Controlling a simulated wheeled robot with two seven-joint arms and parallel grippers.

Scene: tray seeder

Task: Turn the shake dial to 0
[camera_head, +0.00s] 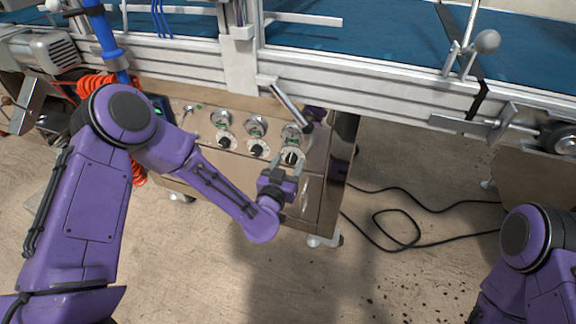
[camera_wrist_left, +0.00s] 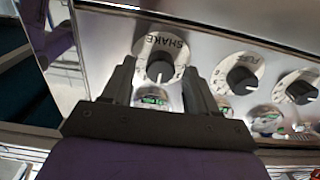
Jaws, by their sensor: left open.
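The shake dial (camera_head: 292,157) is a round white plate with a black knob, at the right end of a row of dials on the steel panel. In the left wrist view the dial (camera_wrist_left: 160,66) shows upside down with the word SHAKE. A light mark shows on its knob, but I cannot read the setting. My left gripper (camera_head: 286,167) is open, in front of this dial. In the wrist view its fingers (camera_wrist_left: 160,74) stand apart on either side of the dial, with nothing held. My right arm shows at the lower right; its gripper is out of view.
Two similar dials, the middle one (camera_head: 257,147) and the left one (camera_head: 227,142), sit beside it, with gauges (camera_head: 255,125) above. A metal lever (camera_head: 286,100) hangs over the panel from the conveyor frame (camera_head: 390,98). Black cable (camera_head: 398,243) lies on the floor.

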